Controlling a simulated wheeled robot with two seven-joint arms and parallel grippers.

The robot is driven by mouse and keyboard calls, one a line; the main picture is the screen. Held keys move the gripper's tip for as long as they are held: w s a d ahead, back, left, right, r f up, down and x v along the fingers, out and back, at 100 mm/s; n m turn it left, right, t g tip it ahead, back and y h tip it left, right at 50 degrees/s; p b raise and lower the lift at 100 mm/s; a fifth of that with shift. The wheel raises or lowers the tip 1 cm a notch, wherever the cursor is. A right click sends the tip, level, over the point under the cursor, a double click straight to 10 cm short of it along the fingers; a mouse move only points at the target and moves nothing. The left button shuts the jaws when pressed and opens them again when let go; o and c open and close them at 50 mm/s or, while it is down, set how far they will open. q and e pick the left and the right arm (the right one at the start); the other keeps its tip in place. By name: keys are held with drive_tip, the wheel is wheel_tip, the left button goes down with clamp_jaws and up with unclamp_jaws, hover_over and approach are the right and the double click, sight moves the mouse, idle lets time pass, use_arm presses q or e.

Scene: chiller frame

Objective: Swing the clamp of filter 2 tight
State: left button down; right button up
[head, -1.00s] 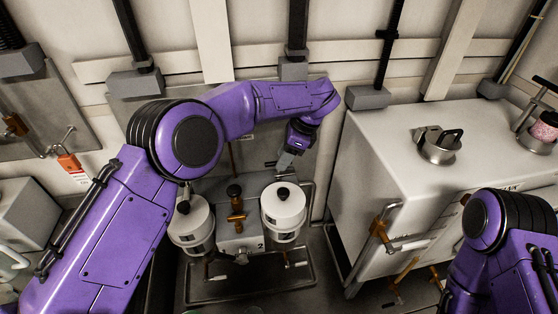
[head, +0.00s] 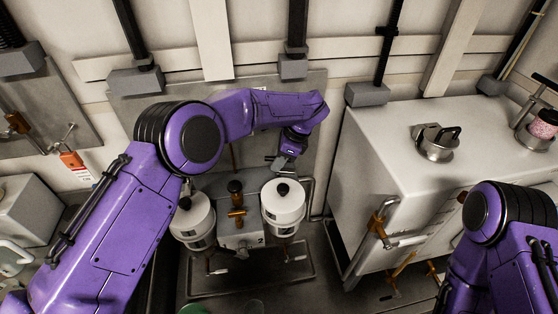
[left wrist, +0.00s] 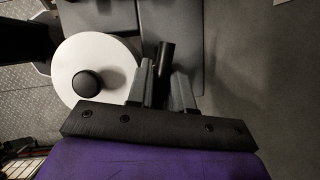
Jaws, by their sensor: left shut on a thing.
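Filter 2 is the white round canister with a black knob on its lid (head: 283,197), right of the middle in the head view, beside a "2" label. Its white lid also shows in the left wrist view (left wrist: 95,62). My left gripper (head: 279,163) is just behind this canister. In the left wrist view the fingers (left wrist: 164,88) are shut on a dark rod-like clamp handle (left wrist: 165,58), beside the lid. The clamp's band and the far end of the handle are hidden. My right arm shows at lower right, but its gripper is out of view.
A second white canister (head: 193,216) stands to the left, with a brown valve (head: 236,203) between the two. A large white cabinet (head: 385,150) stands close on the right. A wall panel and pipes are behind. A metal frame (head: 250,290) lies below the canisters.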

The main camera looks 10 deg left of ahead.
use_arm(q)
drive_tip(key=shift+s+f+m+b, duration=0.1)
drive_tip(key=shift+f+m+b, duration=0.25)
drive_tip(key=shift+b, duration=0.2)
drive_tip(key=m+t+b, duration=0.1)
drive_tip(key=m+b, duration=0.1)
drive_tip(key=b, duration=0.1)
drive_tip(key=m+t+b, duration=0.1)
drive_tip(key=m+b, duration=0.2)
drive_tip(key=shift+f+m+h, duration=0.2)
drive_tip(key=shift+m+h, duration=0.1)
drive_tip(key=shift+m, duration=0.05)
drive_tip(key=m+t+b, duration=0.1)
drive_tip(key=m+b, duration=0.1)
drive_tip(key=shift+r+m+h, duration=0.1)
drive_tip(key=shift+m+h, duration=0.2)
drive_tip(key=shift+m, duration=0.1)
drive_tip(key=m+t+h+b, duration=0.1)
drive_tip(key=m, duration=0.2)
drive_tip(key=shift+r+m, duration=0.1)
drive_tip(key=shift+m, duration=0.2)
drive_tip(key=shift+r+m+t+h, duration=0.1)
drive_tip(key=shift+m+t+h, duration=0.25)
drive_tip(key=shift+m, duration=0.85)
drive_tip(key=shift+m+h, duration=0.55)
drive_tip(key=shift+m, duration=0.65)
drive_tip(key=shift+p, duration=0.3)
drive_tip(key=shift+r, duration=0.1)
